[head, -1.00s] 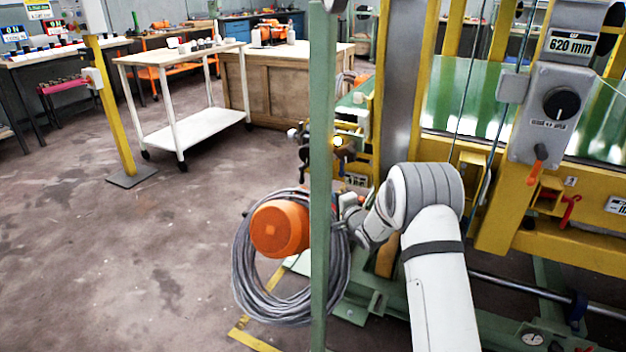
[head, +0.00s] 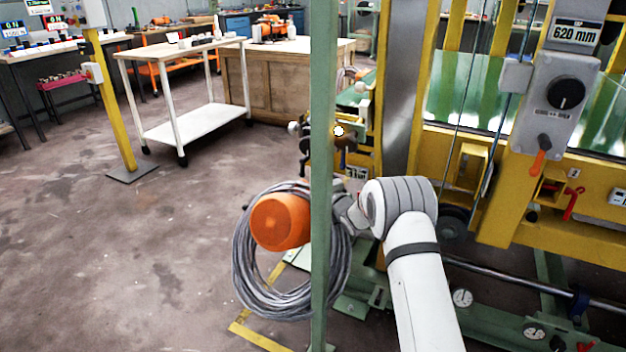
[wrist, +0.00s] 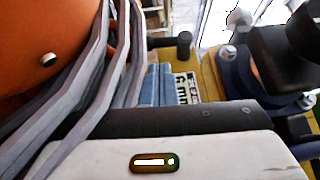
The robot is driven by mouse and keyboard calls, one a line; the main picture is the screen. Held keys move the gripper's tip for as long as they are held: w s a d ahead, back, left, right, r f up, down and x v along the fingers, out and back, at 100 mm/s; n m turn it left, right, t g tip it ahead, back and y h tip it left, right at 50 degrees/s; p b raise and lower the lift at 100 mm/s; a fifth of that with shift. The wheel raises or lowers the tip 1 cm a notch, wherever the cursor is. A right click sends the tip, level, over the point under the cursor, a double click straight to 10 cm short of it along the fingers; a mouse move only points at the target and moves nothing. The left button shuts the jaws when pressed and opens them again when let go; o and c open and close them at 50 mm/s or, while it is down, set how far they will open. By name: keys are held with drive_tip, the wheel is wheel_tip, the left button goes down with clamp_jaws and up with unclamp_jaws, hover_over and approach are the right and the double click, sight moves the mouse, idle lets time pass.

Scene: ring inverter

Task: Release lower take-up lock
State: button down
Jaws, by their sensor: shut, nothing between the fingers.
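My arm (head: 412,270) reaches in from the lower right of the head view. Its wrist end goes behind a green post (head: 322,110), so my fingertips are hidden there. In the wrist view a white housing with a dark band, seemingly my gripper (wrist: 190,125), fills the bottom, with nothing seen held. No part is clearly readable as the lower take-up lock. Candidates on the yellow frame at right are a red handle (head: 572,203) and an orange lever (head: 541,155) under a black knob (head: 566,92). Both stand apart from my arm.
A grey cable coil (head: 245,275) and orange round body (head: 280,222) sit left of my wrist, close in the wrist view. A long shaft (head: 520,285) runs low at right. A white cart (head: 190,122) stands behind. Floor at left is clear.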

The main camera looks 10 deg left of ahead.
drive_tip(key=shift+b+x, duration=0.5)
drive_tip(key=shift+x, duration=1.5)
drive_tip(key=shift+a+p, duration=0.2)
drive_tip(key=shift+p, duration=0.1)
drive_tip(key=shift+w+a+f, duration=0.1)
drive_tip(key=shift+f, duration=0.15)
